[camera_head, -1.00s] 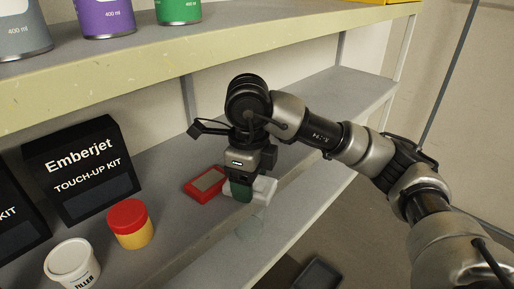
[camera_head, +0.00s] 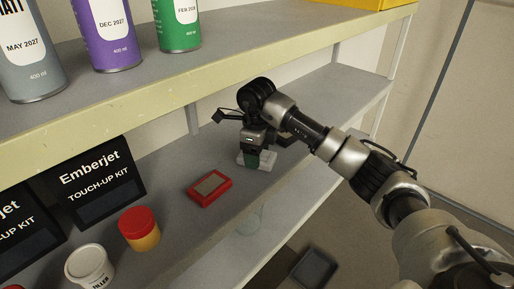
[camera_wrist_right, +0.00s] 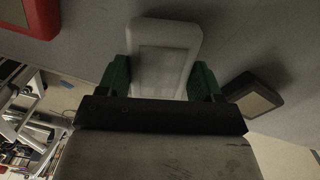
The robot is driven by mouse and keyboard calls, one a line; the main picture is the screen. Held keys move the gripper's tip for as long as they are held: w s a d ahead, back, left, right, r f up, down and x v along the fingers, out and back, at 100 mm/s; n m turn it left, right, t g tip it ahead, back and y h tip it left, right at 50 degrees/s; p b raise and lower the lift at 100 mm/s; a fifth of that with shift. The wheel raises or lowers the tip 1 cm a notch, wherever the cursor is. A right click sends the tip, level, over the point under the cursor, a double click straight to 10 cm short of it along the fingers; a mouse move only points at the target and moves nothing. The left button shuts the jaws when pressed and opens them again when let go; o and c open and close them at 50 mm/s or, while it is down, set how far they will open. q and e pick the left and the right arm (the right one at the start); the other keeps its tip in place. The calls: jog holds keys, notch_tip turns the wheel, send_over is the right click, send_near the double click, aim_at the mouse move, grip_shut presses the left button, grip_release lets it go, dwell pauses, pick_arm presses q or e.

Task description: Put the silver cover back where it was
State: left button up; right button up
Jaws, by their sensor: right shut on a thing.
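The silver cover (camera_head: 268,163) is a pale grey, rounded rectangular piece at the middle shelf, partly hidden by my right gripper (camera_head: 252,157). The right wrist view shows the cover (camera_wrist_right: 163,58) between the two green fingers of my right gripper (camera_wrist_right: 158,80), which is shut on it. It is close over the shelf surface; I cannot tell whether it touches. My left gripper is not in view.
A red case (camera_head: 210,188) with a grey panel lies on the middle shelf (camera_head: 180,225), left of the gripper. A dark case (camera_wrist_right: 254,98) lies close to the cover's other side. A red-lidded jar (camera_head: 139,229), white tub (camera_head: 90,266) and black touch-up kit (camera_head: 95,185) stand further left.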

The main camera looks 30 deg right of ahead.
jog(key=shift+f, duration=0.1)
jog(key=shift+f, duration=0.1)
jog(key=o, duration=1.1)
jog(key=shift+r, duration=0.2)
notch_tip(320, 180, up, 6)
jog(key=shift+r+b, duration=0.2)
jog(key=shift+b, duration=0.85)
jog(key=shift+r, duration=0.45)
